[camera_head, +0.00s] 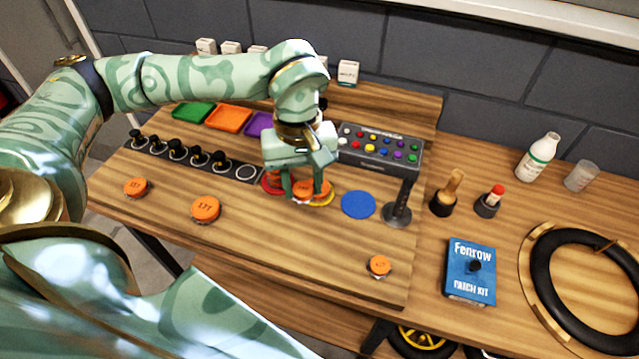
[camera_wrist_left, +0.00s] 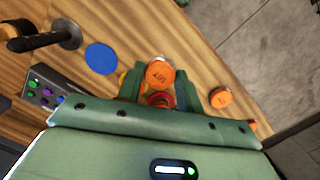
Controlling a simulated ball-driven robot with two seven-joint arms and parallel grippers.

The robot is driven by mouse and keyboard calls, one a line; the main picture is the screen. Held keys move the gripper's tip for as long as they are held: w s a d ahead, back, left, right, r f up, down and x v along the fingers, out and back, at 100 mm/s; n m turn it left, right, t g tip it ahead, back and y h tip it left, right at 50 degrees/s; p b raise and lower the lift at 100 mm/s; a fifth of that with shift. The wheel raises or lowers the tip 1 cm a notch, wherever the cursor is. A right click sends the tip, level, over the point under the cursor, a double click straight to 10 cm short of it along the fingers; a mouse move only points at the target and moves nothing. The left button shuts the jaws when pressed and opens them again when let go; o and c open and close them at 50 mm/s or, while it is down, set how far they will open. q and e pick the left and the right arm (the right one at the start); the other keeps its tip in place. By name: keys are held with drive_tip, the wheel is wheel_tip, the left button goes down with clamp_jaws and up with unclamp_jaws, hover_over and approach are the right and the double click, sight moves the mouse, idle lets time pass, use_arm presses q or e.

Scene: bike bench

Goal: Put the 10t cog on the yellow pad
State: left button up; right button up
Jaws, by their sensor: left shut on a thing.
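My left gripper (camera_head: 307,192) points down and is shut on an orange-topped cog (camera_head: 304,187). In the left wrist view the cog (camera_wrist_left: 160,73) sits between the fingertips; its label looks like 10T, though it is small and upside down. The yellow pad (camera_head: 323,199) shows as a rim beside and under the held cog; in the left wrist view only a sliver (camera_wrist_left: 123,84) shows. I cannot tell whether the cog touches the pad. The red pad (camera_head: 268,184) is just left of it, partly hidden by the gripper. My right gripper is not in view.
A blue pad (camera_head: 358,204) lies bare to the right, before a black stand (camera_head: 398,212). Other orange-topped cogs lie at the left (camera_head: 137,187), the middle left (camera_head: 206,208) and the front right (camera_head: 379,265). A button box (camera_head: 378,148) stands behind. The board's front middle is clear.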

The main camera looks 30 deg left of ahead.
use_arm(q)
drive_tip(key=w+a+f, duration=0.1)
drive_tip(key=w+f, duration=0.2)
drive_tip(key=w+a+f+b, duration=0.1)
drive_tip(key=w+f, duration=0.2)
drive_tip(key=w, duration=0.1)
drive_tip(key=w+a+f+b, duration=0.1)
drive_tip(key=w+a+f, duration=0.1)
drive_tip(key=w+f, duration=0.1)
drive_tip(key=shift+w+a, duration=0.1)
drive_tip(key=shift+w, duration=0.4)
wheel_tip(320, 180, down, 3)
drive_tip(key=shift+f+b, duration=0.2)
drive_tip(key=shift+b, duration=0.25)
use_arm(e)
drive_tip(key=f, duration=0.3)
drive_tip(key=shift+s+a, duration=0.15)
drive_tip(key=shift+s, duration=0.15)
use_arm(q)
drive_tip(key=o, duration=1)
